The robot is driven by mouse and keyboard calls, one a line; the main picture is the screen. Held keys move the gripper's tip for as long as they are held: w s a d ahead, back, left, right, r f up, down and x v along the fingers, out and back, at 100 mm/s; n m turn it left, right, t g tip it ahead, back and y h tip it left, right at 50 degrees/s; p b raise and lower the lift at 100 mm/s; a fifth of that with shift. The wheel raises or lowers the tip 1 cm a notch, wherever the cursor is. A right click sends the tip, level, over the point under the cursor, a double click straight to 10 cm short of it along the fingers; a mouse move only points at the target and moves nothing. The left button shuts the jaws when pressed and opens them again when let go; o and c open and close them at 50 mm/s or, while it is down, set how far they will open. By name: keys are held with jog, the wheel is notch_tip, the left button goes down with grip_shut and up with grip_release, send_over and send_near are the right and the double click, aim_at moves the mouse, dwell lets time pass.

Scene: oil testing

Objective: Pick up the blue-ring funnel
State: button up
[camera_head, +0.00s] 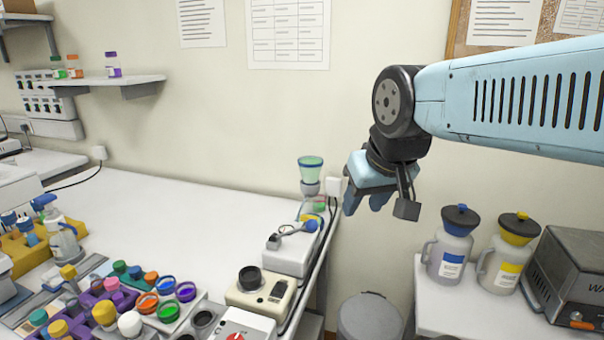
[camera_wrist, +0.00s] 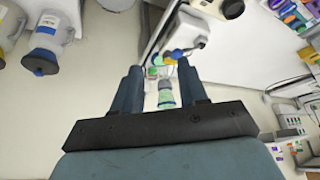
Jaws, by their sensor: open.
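A funnel with a green body and a blue rim (camera_head: 311,167) stands upright on a holder at the back right corner of the bench. It also shows in the wrist view, where the funnel (camera_wrist: 166,97) appears between my fingers, its blue rim toward the bottom of the picture. My gripper (camera_head: 367,204) is open and empty, to the right of the funnel and apart from it in the head view. The open fingers (camera_wrist: 159,67) frame the funnel in the wrist view.
Below the funnel stands a white device (camera_head: 291,255) with a blue-ended arm. Two jugs, blue-labelled (camera_head: 450,248) and yellow-labelled (camera_head: 507,255), and a grey box (camera_head: 574,275) stand on the right table. A bin (camera_head: 369,318) is between the tables. The middle of the bench is clear.

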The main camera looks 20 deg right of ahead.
jog(key=shift+o, duration=0.8)
jog(key=shift+w, duration=0.1)
jog(key=o, duration=0.9)
jog(key=w+a+t+y, duration=0.1)
jog(key=w+a+t, duration=0.1)
jog(key=w, duration=0.5)
jog(key=w+a+r+t+y, duration=0.1)
jog(key=w+a, duration=0.4)
jog(key=w, duration=0.3)
jog(key=shift+t+y, duration=0.3)
jog(key=shift+t, duration=0.1)
jog(key=w+m+t, duration=0.1)
jog(key=w, duration=0.2)
jog(key=w+a+t, duration=0.1)
jog(key=w, duration=0.2)
jog(key=w+a+m+t+h, duration=0.1)
jog(key=w, duration=0.3)
jog(key=shift+f+m, duration=0.3)
jog(key=m+h, duration=0.6)
jog(key=h, duration=0.8)
send_near(311, 160)
jog(key=shift+t, duration=0.4)
jog(key=x, duration=0.2)
jog(key=f+x, duration=0.1)
jog(key=x, duration=0.1)
jog(key=shift+w+d, duration=0.2)
jog(key=shift+w, duration=0.15)
jog(key=shift+x, duration=2.65)
